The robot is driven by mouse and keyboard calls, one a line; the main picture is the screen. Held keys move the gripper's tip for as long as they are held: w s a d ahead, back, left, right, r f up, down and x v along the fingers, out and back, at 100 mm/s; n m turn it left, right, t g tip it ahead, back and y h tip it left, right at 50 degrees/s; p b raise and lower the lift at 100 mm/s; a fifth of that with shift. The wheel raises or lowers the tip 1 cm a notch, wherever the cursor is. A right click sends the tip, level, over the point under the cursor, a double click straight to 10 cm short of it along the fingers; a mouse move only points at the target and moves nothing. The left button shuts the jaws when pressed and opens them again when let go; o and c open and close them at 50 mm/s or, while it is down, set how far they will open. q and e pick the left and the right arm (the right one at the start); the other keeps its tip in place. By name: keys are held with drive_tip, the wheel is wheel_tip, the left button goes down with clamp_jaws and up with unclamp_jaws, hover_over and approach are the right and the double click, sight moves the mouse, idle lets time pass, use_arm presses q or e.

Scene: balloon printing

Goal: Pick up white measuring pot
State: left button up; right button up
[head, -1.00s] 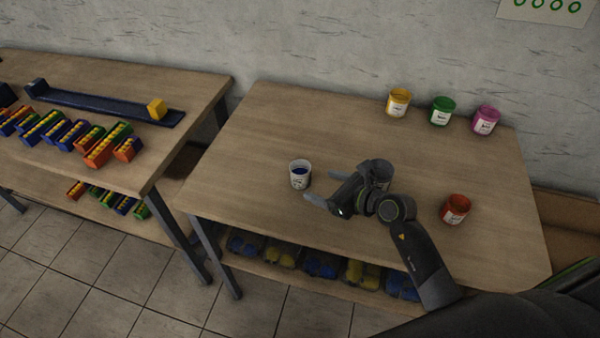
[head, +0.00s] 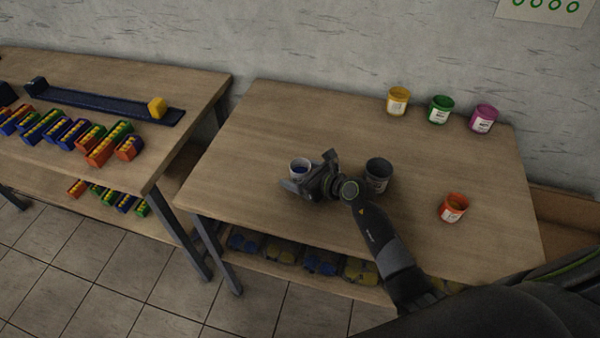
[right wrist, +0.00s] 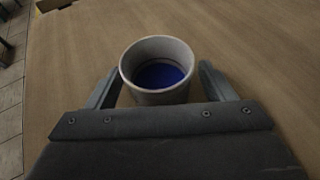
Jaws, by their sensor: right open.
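The white measuring pot (head: 300,168) stands upright on the right-hand table, with blue liquid inside. In the head view my right gripper (head: 291,184) is at its near side and hides its lower part. In the right wrist view the pot (right wrist: 157,68) sits between the two fingers of my right gripper (right wrist: 157,86). The fingers are open, one on each side of the pot, with a small gap visible on the right; I cannot tell whether the left finger touches it. My left gripper is not in view.
A grey pot (head: 378,174) stands just right of my right gripper. A red paint pot (head: 453,208) is farther right. Yellow (head: 397,101), green (head: 440,110) and pink (head: 483,120) pots line the back edge. The table's (head: 262,125) back left is clear.

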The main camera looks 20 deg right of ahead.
drive_tip(key=c, duration=1.1)
drive_tip(key=shift+r, duration=0.1)
